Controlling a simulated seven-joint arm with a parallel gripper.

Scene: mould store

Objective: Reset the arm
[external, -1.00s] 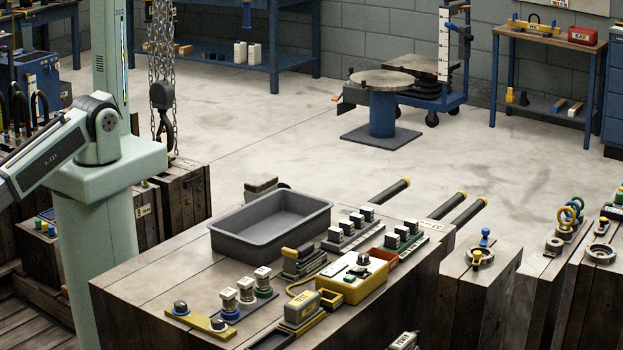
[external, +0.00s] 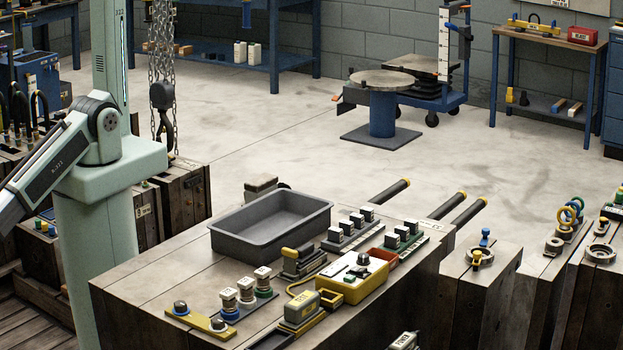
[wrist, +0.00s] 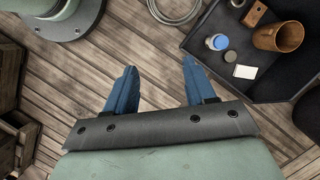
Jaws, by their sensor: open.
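My gripper (wrist: 158,88) shows in the wrist view with its two blue fingers spread apart. Nothing is between them, and bare wooden floorboards lie below. In the external view my arm stands at the left and reaches out past the left edge, so the gripper is hidden there. The wooden bench (external: 150,270) is to the right of my arm, apart from it.
In the wrist view a dark tray (wrist: 258,84) at the upper right holds a brown mug (wrist: 279,36) and a blue-lidded jar (wrist: 217,42). A coiled cable (wrist: 175,10) lies at the top. On the bench are a grey bin (external: 270,243) and a yellow control box (external: 350,290).

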